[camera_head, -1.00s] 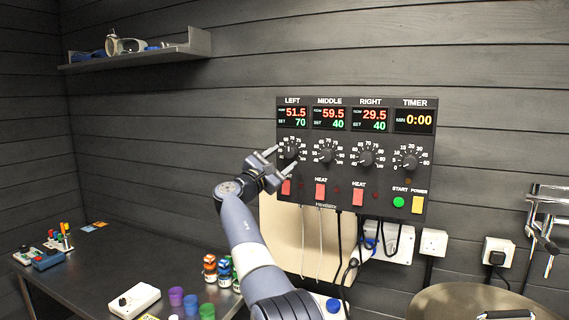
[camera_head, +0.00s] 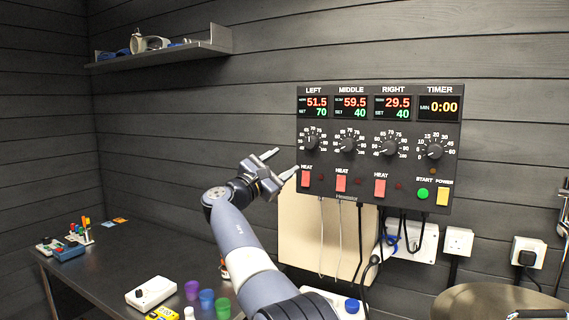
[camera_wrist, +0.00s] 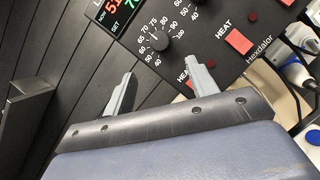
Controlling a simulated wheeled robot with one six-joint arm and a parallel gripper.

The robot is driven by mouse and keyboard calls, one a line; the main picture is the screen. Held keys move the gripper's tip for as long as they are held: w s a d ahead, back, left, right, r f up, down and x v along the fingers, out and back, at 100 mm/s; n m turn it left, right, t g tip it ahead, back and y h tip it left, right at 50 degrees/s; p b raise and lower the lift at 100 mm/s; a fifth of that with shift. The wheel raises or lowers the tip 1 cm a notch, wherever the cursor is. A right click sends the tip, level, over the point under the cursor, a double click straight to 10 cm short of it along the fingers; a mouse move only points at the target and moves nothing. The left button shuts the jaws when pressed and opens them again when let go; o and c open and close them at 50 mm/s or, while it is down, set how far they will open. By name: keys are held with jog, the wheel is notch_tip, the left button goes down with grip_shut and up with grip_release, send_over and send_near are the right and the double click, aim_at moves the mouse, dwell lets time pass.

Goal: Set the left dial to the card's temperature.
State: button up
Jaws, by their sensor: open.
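The left dial (camera_head: 311,142) is a black knob on the dark control panel (camera_head: 375,205), under the LEFT display (camera_head: 314,107), which reads 51.5 in red and SET 70 in green. It also shows in the wrist view (camera_wrist: 158,41), ahead of the fingers, with its scale numbers around it. My gripper (camera_head: 281,163) is open and empty, left of and slightly below the left dial, apart from it. In the wrist view its two fingers (camera_wrist: 163,80) stand wide apart. I cannot make out a temperature card to read.
Middle (camera_head: 347,144) and right (camera_head: 387,147) dials, a timer dial (camera_head: 434,151) and red heat switches (camera_head: 341,183) are close by on the panel. A dark table (camera_head: 150,255) holds coloured cups (camera_head: 207,299) and a white box (camera_head: 150,294). A shelf (camera_head: 165,54) hangs upper left.

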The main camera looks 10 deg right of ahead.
aim_at(309, 144)
jog(key=w+d+r+n+t+y+p, duration=0.1)
jog(key=d+n, duration=0.1)
jog(key=w+d+r+n+t+y+p, duration=0.1)
jog(key=w+d+n, duration=0.1)
jog(key=n, duration=0.1)
jog(key=w+d+r+n+t+y, duration=0.1)
jog(key=w+d+n, duration=0.1)
jog(key=d, duration=0.1)
jog(key=shift+w+d+n+t+p, duration=0.1)
jog(key=shift+w+n+t+p, duration=0.05)
jog(key=shift+n+t+p, duration=0.2)
jog(key=shift+p+x, duration=0.55)
jog(key=shift+x, duration=0.4)
jog(key=shift+f, duration=0.1)
jog(key=c, duration=1)
jog(key=shift+o, duration=0.2)
